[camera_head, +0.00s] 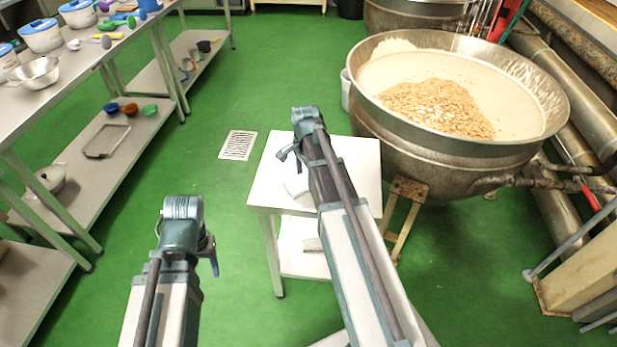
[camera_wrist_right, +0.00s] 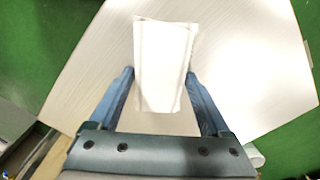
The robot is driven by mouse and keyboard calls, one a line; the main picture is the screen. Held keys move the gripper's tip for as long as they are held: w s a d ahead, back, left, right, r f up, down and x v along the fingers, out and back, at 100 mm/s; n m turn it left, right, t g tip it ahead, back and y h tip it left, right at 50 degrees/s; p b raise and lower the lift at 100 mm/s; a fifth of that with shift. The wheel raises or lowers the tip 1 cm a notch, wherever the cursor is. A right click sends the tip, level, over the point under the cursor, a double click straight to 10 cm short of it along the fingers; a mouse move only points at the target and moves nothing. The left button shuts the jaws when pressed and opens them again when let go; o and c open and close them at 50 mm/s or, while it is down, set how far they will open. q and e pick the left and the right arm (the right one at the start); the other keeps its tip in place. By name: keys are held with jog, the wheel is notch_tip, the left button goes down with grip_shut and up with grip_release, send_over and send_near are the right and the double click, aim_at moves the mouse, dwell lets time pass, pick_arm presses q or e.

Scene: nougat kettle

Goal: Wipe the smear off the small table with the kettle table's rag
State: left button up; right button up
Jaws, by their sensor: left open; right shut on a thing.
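The small white table (camera_head: 355,155) stands left of the large kettle, and its top fills most of the right wrist view (camera_wrist_right: 235,70). My right gripper (camera_head: 290,160) is over the table top. It is shut on a white folded rag (camera_wrist_right: 163,65), which sits between its blue fingers. Part of the rag also shows in the head view (camera_head: 297,188), beside my arm. I cannot tell whether the rag touches the top. I cannot make out a smear; my right arm hides part of the top. My left gripper (camera_head: 212,256) is open and empty over the green floor.
The big steel kettle (camera_head: 440,160) with a nut-topped mass stands right of the small table. A long steel bench (camera_head: 85,75) with tubs, bowls and utensils runs along the left.

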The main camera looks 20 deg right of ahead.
aim_at(294, 178)
jog(key=shift+w+a+f, duration=0.1)
jog(key=shift+w+a, duration=0.35)
jog(key=shift+a, duration=0.3)
jog(key=shift+w+a, duration=0.45)
jog(key=shift+a, duration=0.25)
jog(key=shift+w+a, duration=0.55)
jog(key=shift+a, duration=0.3)
jog(key=shift+w+a, duration=0.55)
jog(key=shift+a, duration=0.25)
notch_tip(294, 178, up, 6)
jog(key=p, duration=0.6)
jog(key=shift+d, duration=0.1)
notch_tip(294, 178, up, 3)
jog(key=p, duration=0.3)
